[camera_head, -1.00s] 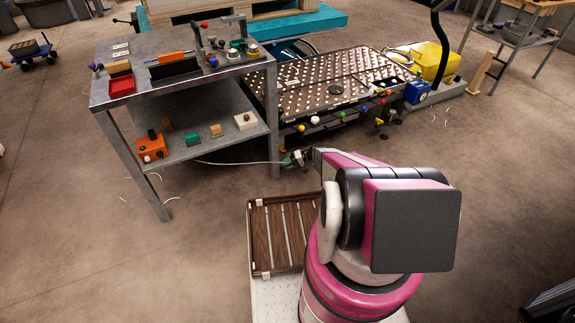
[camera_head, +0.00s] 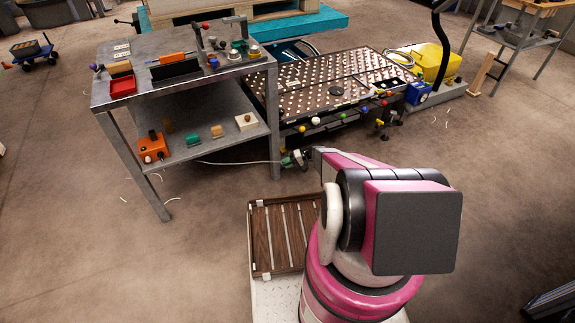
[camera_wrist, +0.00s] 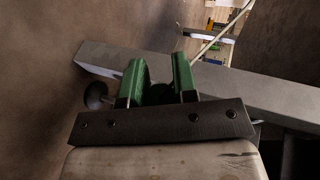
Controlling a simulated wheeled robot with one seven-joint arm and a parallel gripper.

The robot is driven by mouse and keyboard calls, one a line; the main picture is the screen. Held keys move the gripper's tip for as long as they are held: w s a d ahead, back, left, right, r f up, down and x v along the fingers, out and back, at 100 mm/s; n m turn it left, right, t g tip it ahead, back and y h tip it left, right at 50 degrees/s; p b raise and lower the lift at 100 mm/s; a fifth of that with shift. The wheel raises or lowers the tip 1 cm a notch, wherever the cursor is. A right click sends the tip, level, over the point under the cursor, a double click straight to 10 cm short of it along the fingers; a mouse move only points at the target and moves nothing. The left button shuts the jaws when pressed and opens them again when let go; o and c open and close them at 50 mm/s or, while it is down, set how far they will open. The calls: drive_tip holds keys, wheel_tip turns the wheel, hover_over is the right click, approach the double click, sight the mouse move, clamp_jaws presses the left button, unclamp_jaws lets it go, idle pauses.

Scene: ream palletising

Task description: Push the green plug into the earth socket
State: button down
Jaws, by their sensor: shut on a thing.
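My gripper (camera_head: 296,159) is low beside the right front leg of the metal bench, above the floor. In the wrist view its two green-faced fingers (camera_wrist: 160,84) are close together, with a dark green thing between them, which I take for the green plug (camera_wrist: 160,94). It is mostly hidden by the fingers. A pale cable (camera_head: 238,162) runs from the gripper area to the left, under the bench's lower shelf. I cannot make out the earth socket in either view.
The metal bench (camera_head: 215,148) carries small items on both levels. A grey bar (camera_wrist: 250,85) crosses close to the fingers in the wrist view. My slatted tray (camera_head: 283,235) is nearer. Floor at left is open.

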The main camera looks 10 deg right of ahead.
drive_tip(key=shift+w+a, duration=0.2)
drive_tip(key=shift+w, duration=0.45)
drive_tip(key=shift+w+a, duration=0.2)
drive_tip(key=shift+w, duration=0.45)
drive_tip(key=c, duration=0.8)
unclamp_jaws()
drive_tip(key=v, duration=1.1)
